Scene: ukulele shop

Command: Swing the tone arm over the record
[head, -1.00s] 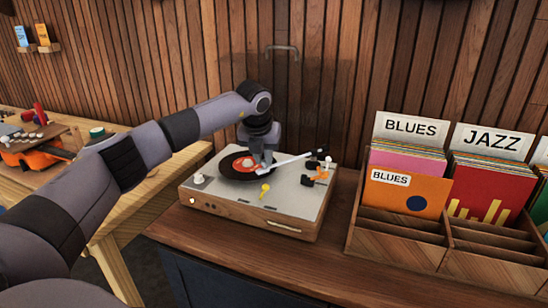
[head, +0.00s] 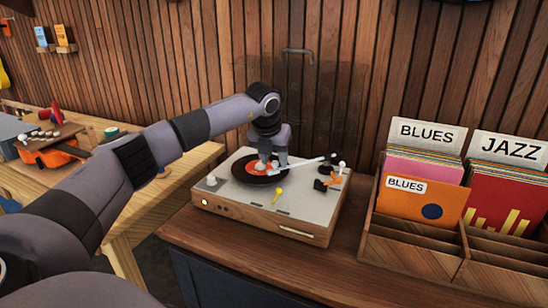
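The turntable (head: 300,207) stands on the wooden counter, with a black record (head: 241,176) with an orange-red label on its platter. The white tone arm (head: 303,162) runs from its pivot at the right to the left, and its head end lies over the record. My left gripper (head: 272,165) points down over the record, right by the head end of the tone arm. The fingertips are small and partly hidden, so I cannot tell whether they are open, shut or touching the tone arm. My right gripper is not in view.
A wooden record crate (head: 408,251) with blues and jazz dividers stands right of the turntable. A clear raised lid with a handle (head: 297,51) is behind it. A wooden workbench (head: 190,178) is at left.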

